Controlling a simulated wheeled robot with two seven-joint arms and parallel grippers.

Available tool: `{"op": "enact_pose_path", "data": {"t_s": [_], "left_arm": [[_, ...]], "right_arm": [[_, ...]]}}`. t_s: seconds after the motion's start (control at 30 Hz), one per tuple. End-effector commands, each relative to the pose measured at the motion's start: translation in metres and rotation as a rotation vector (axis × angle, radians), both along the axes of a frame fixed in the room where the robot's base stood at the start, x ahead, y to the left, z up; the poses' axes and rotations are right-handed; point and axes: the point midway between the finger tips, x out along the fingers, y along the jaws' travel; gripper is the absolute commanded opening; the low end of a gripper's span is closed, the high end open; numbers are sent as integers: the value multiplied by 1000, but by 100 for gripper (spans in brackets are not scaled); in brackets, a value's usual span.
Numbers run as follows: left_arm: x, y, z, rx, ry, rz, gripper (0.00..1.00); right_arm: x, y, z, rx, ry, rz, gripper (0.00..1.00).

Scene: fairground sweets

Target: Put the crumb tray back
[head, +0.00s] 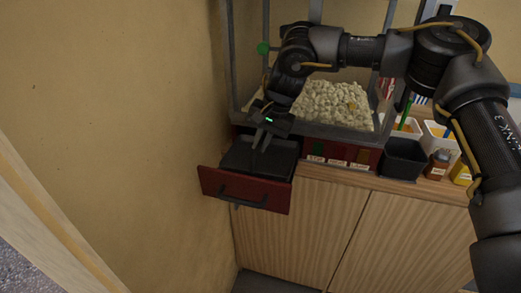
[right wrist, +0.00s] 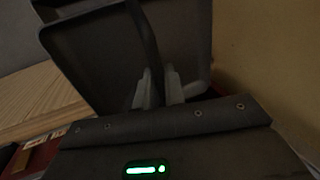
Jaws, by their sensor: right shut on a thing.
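The crumb tray (head: 246,190) has a dark, shallow pan and a red front with a black bar handle. It juts out at the left end of the popcorn machine's red base (head: 340,152), over the cabinet's front edge. Its back end is partly hidden by my gripper. My right gripper (head: 262,140) points down over the back part of the pan. In the right wrist view my right gripper (right wrist: 158,88) is shut on a thin dark upright strip of the crumb tray (right wrist: 85,55). My left gripper is out of view.
The popcorn machine holds a heap of popcorn (head: 328,105). A dark bin (head: 403,160), white tubs (head: 438,139) and small bottles (head: 437,164) stand to its right. The plain wall (head: 120,110) is close on the left. Space before the cabinet doors (head: 310,225) is free.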

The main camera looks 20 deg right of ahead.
Motion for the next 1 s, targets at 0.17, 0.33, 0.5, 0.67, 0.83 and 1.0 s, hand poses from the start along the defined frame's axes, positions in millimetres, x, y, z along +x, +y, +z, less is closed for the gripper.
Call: {"op": "enact_pose_path", "data": {"t_s": [0.17,0.33,0.5,0.67,0.83,1.0], "left_arm": [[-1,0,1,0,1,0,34],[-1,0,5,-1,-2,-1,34],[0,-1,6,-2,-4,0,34],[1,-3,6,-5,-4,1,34],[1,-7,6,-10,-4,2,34],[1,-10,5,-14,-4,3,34]], "right_arm": [[2,1,-2,0,0,0,0],[8,0,-23,0,5,0,0],[8,0,-40,0,0,0,0],[8,0,-40,-1,1,0,0],[7,0,-41,-1,1,0,28],[8,0,-40,-1,1,0,33]]}}
